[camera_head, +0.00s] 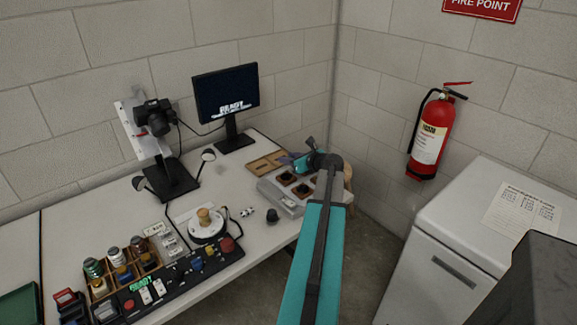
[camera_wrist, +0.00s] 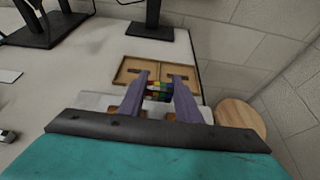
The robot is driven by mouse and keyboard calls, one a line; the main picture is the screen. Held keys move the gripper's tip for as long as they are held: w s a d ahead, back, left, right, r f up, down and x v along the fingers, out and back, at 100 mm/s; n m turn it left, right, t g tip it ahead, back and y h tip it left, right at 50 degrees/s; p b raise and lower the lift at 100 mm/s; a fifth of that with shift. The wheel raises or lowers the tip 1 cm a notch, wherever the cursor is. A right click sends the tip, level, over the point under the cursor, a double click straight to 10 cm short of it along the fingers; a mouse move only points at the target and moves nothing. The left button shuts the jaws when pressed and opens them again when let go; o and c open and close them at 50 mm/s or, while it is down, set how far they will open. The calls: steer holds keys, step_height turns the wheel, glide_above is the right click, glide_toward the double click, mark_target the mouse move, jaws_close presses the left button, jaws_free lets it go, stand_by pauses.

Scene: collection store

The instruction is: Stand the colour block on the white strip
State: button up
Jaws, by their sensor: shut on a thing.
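My gripper (camera_wrist: 157,86) is shut on the colour block (camera_wrist: 158,91), a small piece with several bright coloured squares, held between the two grey-purple fingers. In the wrist view, the block appears in front of a shallow wooden tray (camera_wrist: 128,67); I cannot tell its height above the table. In the head view my gripper (camera_head: 287,158) is at the table's far right, beside the wooden tray (camera_head: 258,165), and the block cannot be made out. I cannot pick out the white strip with certainty in either view.
A grey tray (camera_head: 276,197) with dark round items near it lies below my gripper. A monitor (camera_head: 226,95), a camera stand (camera_head: 165,180), a turntable (camera_head: 207,233) and a control panel (camera_head: 190,275) stand to the left. A round wooden stool top (camera_wrist: 241,117) is at the right.

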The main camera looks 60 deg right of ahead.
mark_target(289, 170)
steer(key=shift+w+d+f, duration=0.1)
steer(key=shift+f, duration=1.65)
steer(key=shift+f, duration=0.1)
steer(key=o, duration=1)
steer(key=shift+p, duration=0.3)
steer(key=b+v, duration=0.1)
steer(key=v, duration=1.1)
steer(key=shift+c, duration=0.3)
